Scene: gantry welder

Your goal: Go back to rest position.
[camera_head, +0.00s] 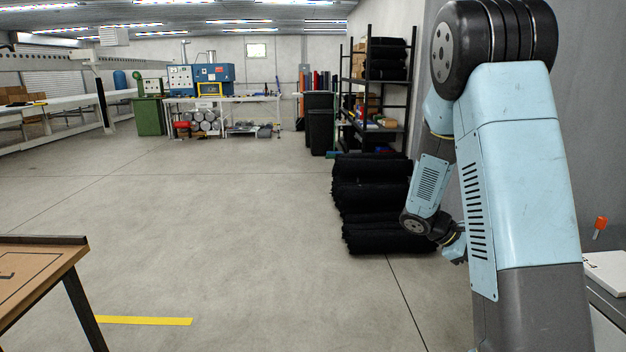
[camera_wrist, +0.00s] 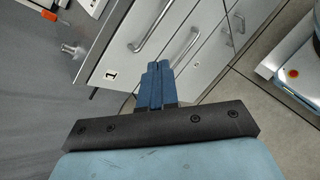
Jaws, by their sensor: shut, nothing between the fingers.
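My gripper (camera_wrist: 155,68) shows in the wrist view as two blue fingers pressed together with nothing between them. It points toward a grey drawer cabinet (camera_wrist: 200,60) with metal handles and a label "1". I cannot tell the exact gap between fingertips and cabinet. In the head view my light-blue arm stands at the right, its forearm hanging down in front of black rolls; the fingers cannot be made out there.
A wooden-topped table (camera_head: 35,275) stands at the left front. Black rolls (camera_head: 370,200) are stacked on the floor beside a dark shelf rack (camera_head: 345,85). A yellow floor strip (camera_head: 145,321) lies in front. The middle floor is clear. An orange-handled tool (camera_head: 600,223) is at the right.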

